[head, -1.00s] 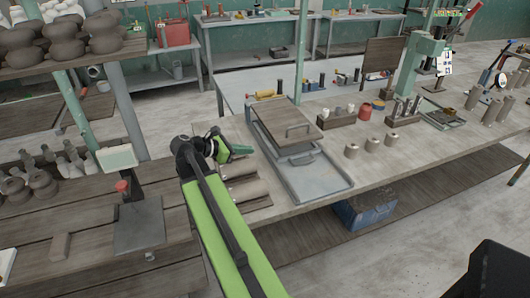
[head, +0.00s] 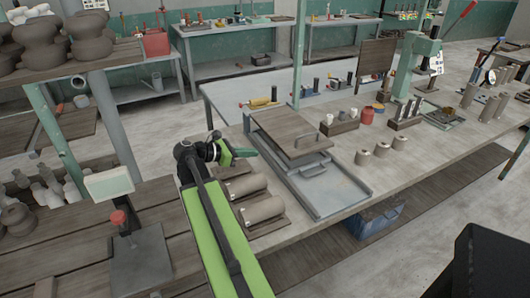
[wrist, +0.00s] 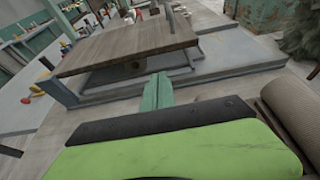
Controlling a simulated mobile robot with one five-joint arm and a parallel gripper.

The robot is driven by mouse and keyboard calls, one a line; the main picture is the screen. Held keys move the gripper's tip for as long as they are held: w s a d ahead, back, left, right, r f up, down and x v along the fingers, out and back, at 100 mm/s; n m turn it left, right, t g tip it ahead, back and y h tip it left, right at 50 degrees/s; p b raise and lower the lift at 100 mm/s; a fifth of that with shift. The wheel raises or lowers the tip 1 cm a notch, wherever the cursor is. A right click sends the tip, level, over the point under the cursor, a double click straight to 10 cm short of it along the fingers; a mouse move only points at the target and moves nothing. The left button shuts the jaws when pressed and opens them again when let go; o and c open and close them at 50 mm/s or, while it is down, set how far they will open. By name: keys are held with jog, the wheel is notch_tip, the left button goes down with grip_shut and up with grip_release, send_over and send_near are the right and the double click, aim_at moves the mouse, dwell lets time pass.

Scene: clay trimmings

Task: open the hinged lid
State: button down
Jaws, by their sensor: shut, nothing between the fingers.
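My gripper (head: 243,152) is shut and empty, just left of the lid. Its green fingers (wrist: 158,92) point toward the lid's near edge in the wrist view; I cannot tell whether they touch it.
Grey-brown clay rolls (head: 262,209) lie on the bench in front of my gripper. Small cylinders (head: 382,149), a block with cylinders (head: 340,124) and a red jar (head: 366,116) stand right of the tray. A green press (head: 413,60) stands farther back. Bench space right of the tray is partly clear.

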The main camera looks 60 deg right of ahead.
jog(key=b+x, duration=0.3)
jog(key=x, duration=0.7)
jog(key=shift+w, duration=0.1)
jog(key=shift+r, duration=0.1)
